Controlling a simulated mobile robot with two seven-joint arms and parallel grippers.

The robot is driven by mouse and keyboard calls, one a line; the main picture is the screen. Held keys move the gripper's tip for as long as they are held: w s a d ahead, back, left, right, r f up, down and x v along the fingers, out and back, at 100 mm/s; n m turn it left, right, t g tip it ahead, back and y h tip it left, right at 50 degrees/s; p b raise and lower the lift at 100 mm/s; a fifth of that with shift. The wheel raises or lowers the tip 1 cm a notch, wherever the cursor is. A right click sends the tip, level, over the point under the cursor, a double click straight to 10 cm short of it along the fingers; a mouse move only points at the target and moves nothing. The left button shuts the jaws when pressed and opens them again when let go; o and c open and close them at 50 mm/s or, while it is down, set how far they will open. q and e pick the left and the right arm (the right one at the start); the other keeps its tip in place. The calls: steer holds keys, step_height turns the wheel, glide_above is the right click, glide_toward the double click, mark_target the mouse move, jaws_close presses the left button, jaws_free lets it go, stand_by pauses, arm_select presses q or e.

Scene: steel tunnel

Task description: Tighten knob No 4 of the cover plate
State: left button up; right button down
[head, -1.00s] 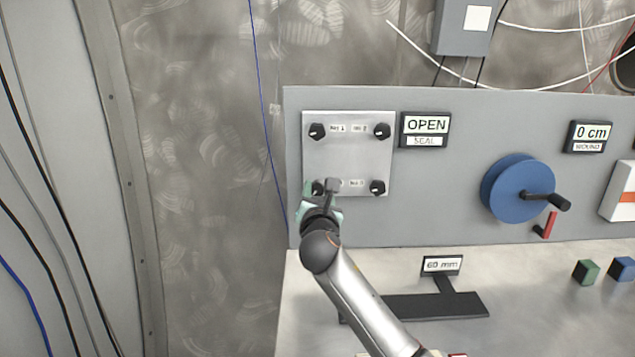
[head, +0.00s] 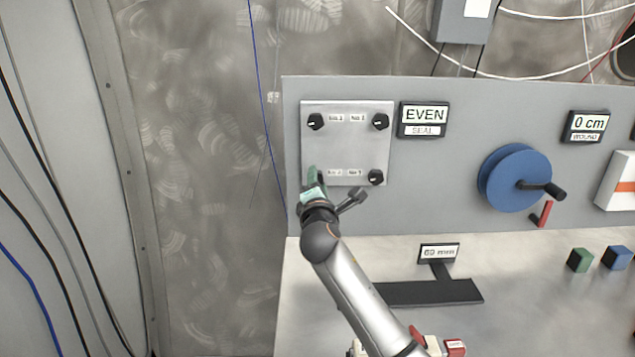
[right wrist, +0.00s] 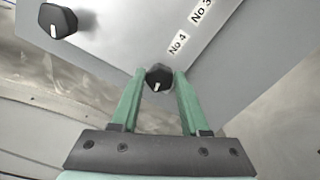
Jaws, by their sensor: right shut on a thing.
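The square grey cover plate (head: 347,145) is on the upright panel, with a black knob near each corner. My right gripper (head: 315,178) is at its lower left corner, largely hiding knob No 4 in the head view. In the right wrist view, the green fingers of my right gripper (right wrist: 160,82) are shut on knob No 4 (right wrist: 158,77), beside its label (right wrist: 179,43). Knob No 1 (head: 316,121), the upper right knob (head: 380,121) and knob No 3 (head: 375,177) are free. The seal display (head: 424,115) reads EVEN. My left gripper is out of view.
A blue wheel (head: 515,178) with a black crank handle is to the right on the panel. A black stand with a 60 mm sign (head: 438,253) is on the bench. Green (head: 579,259) and blue (head: 617,257) blocks lie at right.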

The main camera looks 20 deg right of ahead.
stand_by(0.3)
steer(key=shift+c, duration=2)
jaws_free()
steer(key=v, duration=1.2)
steer(key=shift+s+b, duration=0.3)
steer(key=shift+b, duration=0.05)
